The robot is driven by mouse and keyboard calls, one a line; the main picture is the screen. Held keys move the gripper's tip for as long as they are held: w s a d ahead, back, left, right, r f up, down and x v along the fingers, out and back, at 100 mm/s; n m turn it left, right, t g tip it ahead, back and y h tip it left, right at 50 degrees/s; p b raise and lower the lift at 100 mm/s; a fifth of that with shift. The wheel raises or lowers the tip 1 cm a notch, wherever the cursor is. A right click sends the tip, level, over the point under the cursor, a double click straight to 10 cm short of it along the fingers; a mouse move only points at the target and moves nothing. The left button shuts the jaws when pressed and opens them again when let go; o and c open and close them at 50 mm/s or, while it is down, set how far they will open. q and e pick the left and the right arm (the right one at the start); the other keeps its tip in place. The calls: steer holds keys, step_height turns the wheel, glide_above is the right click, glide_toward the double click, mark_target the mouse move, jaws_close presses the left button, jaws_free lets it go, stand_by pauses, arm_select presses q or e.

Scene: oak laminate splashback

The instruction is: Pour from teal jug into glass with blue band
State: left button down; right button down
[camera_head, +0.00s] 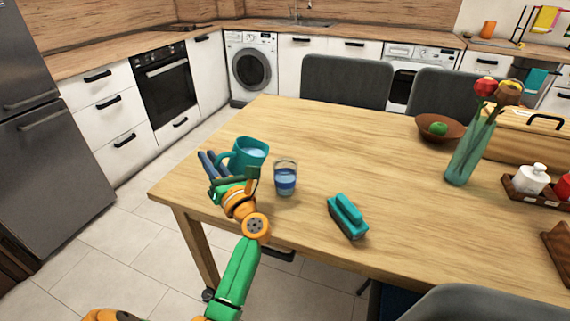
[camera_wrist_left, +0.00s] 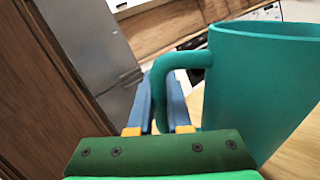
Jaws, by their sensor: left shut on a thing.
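The teal jug (camera_head: 250,152) is at the near left part of the table, its mouth up with pale liquid showing inside. It fills the right of the left wrist view (camera_wrist_left: 260,85). My left gripper (camera_head: 214,165) is at the jug's left side, shut on its handle; its blue fingers (camera_wrist_left: 160,95) show at the handle in the wrist view. I cannot tell whether the jug touches the table. The glass with blue band (camera_head: 286,180) stands upright just right of the jug, apart from it. My right gripper is not in view.
A teal block-like object with a handle (camera_head: 347,216) lies right of the glass. A teal vase with flowers (camera_head: 465,155), a brown bowl (camera_head: 427,127) and a condiment tray (camera_head: 512,187) stand further right. The table (camera_head: 320,130) is clear behind the glass.

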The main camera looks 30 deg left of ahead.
mark_target(220, 154)
arm_select(q)
steer(key=shift+w+d+r+m, duration=0.2)
steer(key=shift+r+m, duration=0.1)
steer(key=shift+m, duration=0.1)
stand_by(0.5)
steer(key=shift+w+d+r+m+t+y+p, duration=0.25)
steer(key=shift+d+r+m+y+p, duration=0.1)
steer(key=shift+r, duration=0.2)
steer(key=shift+w+d+r+m+t+y+p, duration=0.15)
steer(key=shift+w+d+r+m+y+p, duration=0.15)
steer(key=shift+r, duration=0.2)
stand_by(1.1)
steer(key=shift+w+d+r+m+t+y+p, duration=0.2)
steer(key=shift+r+m+p, duration=0.25)
steer(key=shift+r+m, duration=0.15)
steer(key=shift+w+d+r+m+t+y+p, duration=0.2)
steer(key=shift+r+m+p, duration=0.25)
steer(key=shift+r+m, duration=0.15)
stand_by(1.0)
steer(key=shift+w+d+r+m+t+y, duration=0.15)
steer(key=shift+d+m+t+y, duration=0.1)
steer(key=shift+m+t, duration=0.35)
stand_by(1.2)
